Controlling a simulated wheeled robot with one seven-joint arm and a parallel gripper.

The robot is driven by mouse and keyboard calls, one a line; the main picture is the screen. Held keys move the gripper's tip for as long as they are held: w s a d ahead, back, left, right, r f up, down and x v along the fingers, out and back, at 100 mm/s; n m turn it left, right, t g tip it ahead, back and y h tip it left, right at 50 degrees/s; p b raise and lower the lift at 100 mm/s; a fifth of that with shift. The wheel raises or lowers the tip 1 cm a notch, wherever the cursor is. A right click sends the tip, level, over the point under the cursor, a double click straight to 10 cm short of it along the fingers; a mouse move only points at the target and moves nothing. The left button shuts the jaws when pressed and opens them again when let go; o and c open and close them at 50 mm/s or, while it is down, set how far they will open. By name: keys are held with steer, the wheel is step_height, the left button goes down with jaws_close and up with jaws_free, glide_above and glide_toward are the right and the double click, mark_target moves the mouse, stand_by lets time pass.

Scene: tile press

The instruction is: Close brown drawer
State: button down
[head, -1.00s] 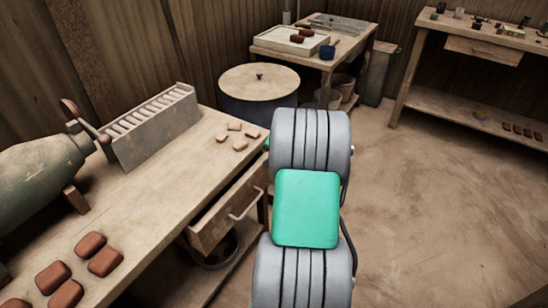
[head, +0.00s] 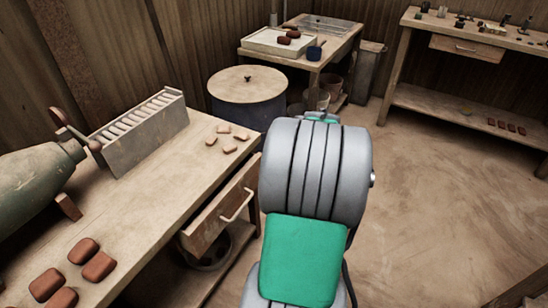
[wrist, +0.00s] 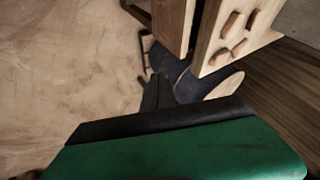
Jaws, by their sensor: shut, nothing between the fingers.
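The brown wooden drawer (head: 222,212) under the left workbench is pulled open. Its pale bar handle (head: 238,205) is on the front, facing right. In the wrist view, the drawer (wrist: 172,22) shows at the top, beside the bench top. My gripper (wrist: 157,90) shows there as narrow dark fingers beyond the green wrist body; they look closed and hold nothing. The fingers point past the drawer's front side and appear apart from it. In the head view my grey and green arm stands right of the drawer and hides the gripper.
The workbench (head: 150,200) carries reddish tiles (head: 83,251), pale pieces (head: 230,149) and a slotted rack (head: 140,135). A lidded drum (head: 248,105) stands behind it. A table (head: 318,62) and a shelf bench (head: 450,105) stand farther back. The floor (head: 440,200) at right is open.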

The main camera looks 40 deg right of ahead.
steer(key=s+d+f+m+g+p, duration=0.1)
steer(key=s+d+f+m, duration=0.15)
steer(key=s, duration=0.25)
steer(key=s+d+f+m, duration=0.1)
steer(key=s+d+f, duration=0.1)
steer(key=s+d, duration=0.25)
steer(key=n+t+y+b, duration=0.1)
steer(key=n+t+y, duration=0.15)
steer(key=y, duration=0.35)
glide_toward(243, 178)
step_height(243, 178, down, 4)
steer(key=w, duration=0.1)
steer(key=w+a, duration=0.1)
steer(key=w, duration=0.1)
steer(key=shift+a+f+t+h+b, duration=0.2)
steer(key=shift+f+t+h+b, duration=0.1)
steer(key=shift+f+t, duration=0.1)
steer(key=shift+w, duration=0.3)
